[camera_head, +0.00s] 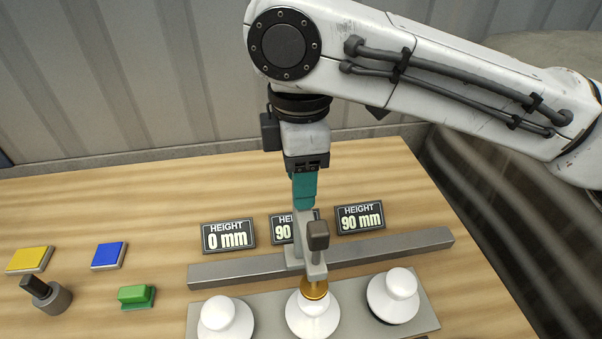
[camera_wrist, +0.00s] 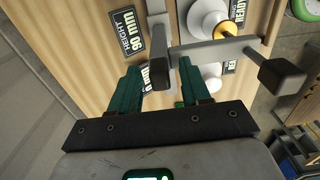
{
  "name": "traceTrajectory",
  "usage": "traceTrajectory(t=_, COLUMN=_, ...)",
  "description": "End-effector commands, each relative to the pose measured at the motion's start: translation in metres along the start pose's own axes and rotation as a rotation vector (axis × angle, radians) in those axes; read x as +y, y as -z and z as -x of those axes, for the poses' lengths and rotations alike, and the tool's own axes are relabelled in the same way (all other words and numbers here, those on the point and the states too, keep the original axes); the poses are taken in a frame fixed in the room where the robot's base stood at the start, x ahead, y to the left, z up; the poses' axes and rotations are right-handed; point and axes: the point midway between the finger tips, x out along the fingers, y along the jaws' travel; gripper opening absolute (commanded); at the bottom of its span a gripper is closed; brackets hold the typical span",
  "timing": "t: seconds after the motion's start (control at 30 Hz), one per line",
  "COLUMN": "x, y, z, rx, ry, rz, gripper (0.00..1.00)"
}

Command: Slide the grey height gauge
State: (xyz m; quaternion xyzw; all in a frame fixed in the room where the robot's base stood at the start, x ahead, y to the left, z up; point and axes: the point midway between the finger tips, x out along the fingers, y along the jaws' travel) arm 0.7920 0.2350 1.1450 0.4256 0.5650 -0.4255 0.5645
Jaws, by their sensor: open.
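The grey height gauge (camera_head: 301,230) stands upright at the grey rail (camera_head: 350,252). Its side arm carries a dark knob (camera_head: 318,235), and a gold disc (camera_head: 314,289) sits under it at the top of the middle white insulator (camera_head: 313,318). My gripper (camera_head: 304,190) points down over the gauge's top. In the wrist view its teal fingers are apart, with the gauge post (camera_wrist: 160,68) between or just beyond the fingertips (camera_wrist: 160,62). I cannot tell whether they touch it. The knob also shows in the wrist view (camera_wrist: 282,76).
White insulators stand left (camera_head: 226,320) and right (camera_head: 393,296) on a grey plate (camera_head: 262,304). Behind the rail, signs read 0 mm (camera_head: 228,236) and 90 mm (camera_head: 360,217); the middle sign is partly hidden. Yellow (camera_head: 29,259), blue (camera_head: 109,255) and green (camera_head: 136,297) blocks lie left.

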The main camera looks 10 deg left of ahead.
Motion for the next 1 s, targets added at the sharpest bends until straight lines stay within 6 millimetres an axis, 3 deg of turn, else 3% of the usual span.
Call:
traceTrajectory(t=0.27, x=0.0000, y=-0.0002, z=-0.0013, rx=0.000, ry=0.000, rz=0.000, gripper=0.47)
traceTrajectory(t=0.73, x=0.0000, y=-0.0002, z=-0.0009, rx=0.000, ry=0.000, rz=0.000, gripper=0.02)
traceTrajectory(t=1.0, x=0.0000, y=-0.0002, z=-0.0008, rx=-0.001, ry=0.000, rz=0.000, gripper=0.00)
